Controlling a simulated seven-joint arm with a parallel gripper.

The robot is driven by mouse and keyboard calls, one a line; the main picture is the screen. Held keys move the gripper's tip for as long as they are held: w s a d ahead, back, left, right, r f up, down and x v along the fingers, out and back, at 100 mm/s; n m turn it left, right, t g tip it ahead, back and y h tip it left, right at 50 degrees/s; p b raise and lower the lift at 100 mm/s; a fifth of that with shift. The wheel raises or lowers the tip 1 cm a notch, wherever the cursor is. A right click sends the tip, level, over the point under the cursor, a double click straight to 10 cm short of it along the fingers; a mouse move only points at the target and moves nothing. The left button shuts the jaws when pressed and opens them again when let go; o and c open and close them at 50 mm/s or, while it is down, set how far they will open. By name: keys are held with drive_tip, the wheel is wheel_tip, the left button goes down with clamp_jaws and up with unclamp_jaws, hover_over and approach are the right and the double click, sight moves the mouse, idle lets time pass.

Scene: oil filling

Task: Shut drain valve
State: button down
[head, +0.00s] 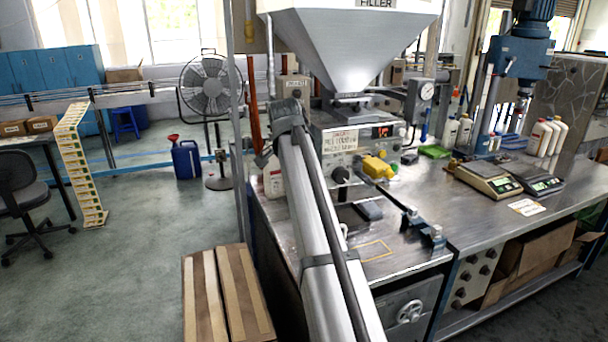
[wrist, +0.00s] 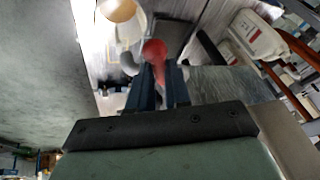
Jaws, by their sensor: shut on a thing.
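In the wrist view, a red-handled lever (wrist: 155,50) with a rounded end lies at the fingertips of my gripper (wrist: 162,88). I take it for the drain valve's handle. The two dark fingers are shut on it. Beside the lever is a curved grey pipe piece (wrist: 129,63) and a pale round part (wrist: 118,10). In the head view my arm reaches up to the left side of the filler. The arm hides the red handle and my fingertips there, so the valve's angle cannot be told.
The filler's hopper (head: 350,45) stands above the control box (head: 350,140). A yellow part (head: 378,168) and a long dark rod lie right of my arm. Two scales (head: 490,180) stand on the metal bench (head: 465,215). Boxes (head: 225,295) stand on the floor at lower left.

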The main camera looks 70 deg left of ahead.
drive_tip(key=shift+s+a+m+t+h, duration=0.2)
drive_tip(key=shift+a+m, duration=0.25)
drive_tip(key=shift+m, duration=0.4)
drive_tip(key=shift+s+a+m+t+h, duration=0.15)
drive_tip(key=shift+a+m+h, duration=0.25)
drive_tip(key=shift+m, duration=0.4)
drive_tip(key=shift+s+a+m+t+h, duration=0.1)
drive_tip(key=shift+a+m+t+h, duration=0.15)
drive_tip(key=shift+a+m, duration=0.45)
drive_tip(key=shift+d+m, duration=0.2)
drive_tip(key=shift+m, duration=0.05)
drive_tip(key=c, duration=1.1)
unclamp_jaws()
drive_tip(key=v, duration=1.3)
drive_tip(key=shift+s+d+r, duration=0.1)
drive_tip(key=shift+s+r, duration=0.15)
drive_tip(key=shift+r, duration=0.1)
